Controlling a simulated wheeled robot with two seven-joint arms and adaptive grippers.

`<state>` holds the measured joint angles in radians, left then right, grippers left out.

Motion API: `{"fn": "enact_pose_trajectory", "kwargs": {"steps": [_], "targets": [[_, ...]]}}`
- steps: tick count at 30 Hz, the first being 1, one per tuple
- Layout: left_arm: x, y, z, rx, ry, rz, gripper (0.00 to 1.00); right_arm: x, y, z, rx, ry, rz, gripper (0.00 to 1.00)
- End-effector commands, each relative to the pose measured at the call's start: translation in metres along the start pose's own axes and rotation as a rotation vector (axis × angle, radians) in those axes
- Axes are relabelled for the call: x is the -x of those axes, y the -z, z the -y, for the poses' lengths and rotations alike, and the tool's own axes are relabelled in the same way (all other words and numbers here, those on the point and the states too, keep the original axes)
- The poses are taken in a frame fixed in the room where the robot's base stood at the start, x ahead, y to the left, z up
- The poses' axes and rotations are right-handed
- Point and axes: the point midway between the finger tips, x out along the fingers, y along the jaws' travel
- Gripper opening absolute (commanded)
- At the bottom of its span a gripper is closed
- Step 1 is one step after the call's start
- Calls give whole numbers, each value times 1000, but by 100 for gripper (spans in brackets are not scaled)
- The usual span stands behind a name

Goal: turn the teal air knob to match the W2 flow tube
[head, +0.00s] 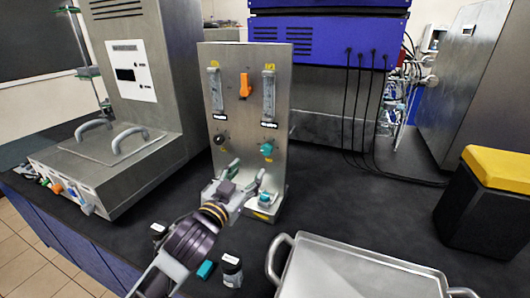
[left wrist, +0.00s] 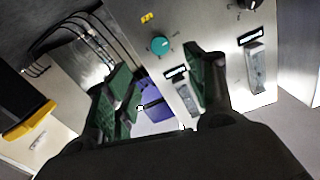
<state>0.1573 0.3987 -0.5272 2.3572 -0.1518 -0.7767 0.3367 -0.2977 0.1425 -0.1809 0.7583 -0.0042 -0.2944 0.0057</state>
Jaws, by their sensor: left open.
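The steel panel (head: 242,125) stands upright on the bench. It carries a left flow tube (head: 215,90) and a right flow tube (head: 268,92); I cannot read which is W2. The teal air knob (head: 267,148) is below the right tube, and a black knob (head: 220,139) is below the left one. The teal knob also shows in the left wrist view (left wrist: 160,46). My left gripper (head: 246,171) is open and empty, in front of the panel and just below the teal knob. The knob is not between its fingers. My right gripper is not in view.
An orange lever (head: 245,85) sits between the tubes. Another teal part (head: 265,198) is at the panel's foot. A steel tray (head: 350,270), a small dark jar (head: 231,270) and a yellow-topped black box (head: 485,205) stand nearby.

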Motion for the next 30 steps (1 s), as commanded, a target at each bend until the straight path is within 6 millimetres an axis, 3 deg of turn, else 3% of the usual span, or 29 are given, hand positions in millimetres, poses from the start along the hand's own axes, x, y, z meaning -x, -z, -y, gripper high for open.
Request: {"fn": "enact_pose_trajectory", "kwargs": {"steps": [8, 30], "targets": [[-15, 1, 0, 0, 0, -1, 55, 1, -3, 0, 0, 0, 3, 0], [-85, 1, 0, 0, 0, 0, 55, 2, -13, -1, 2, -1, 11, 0]]}}
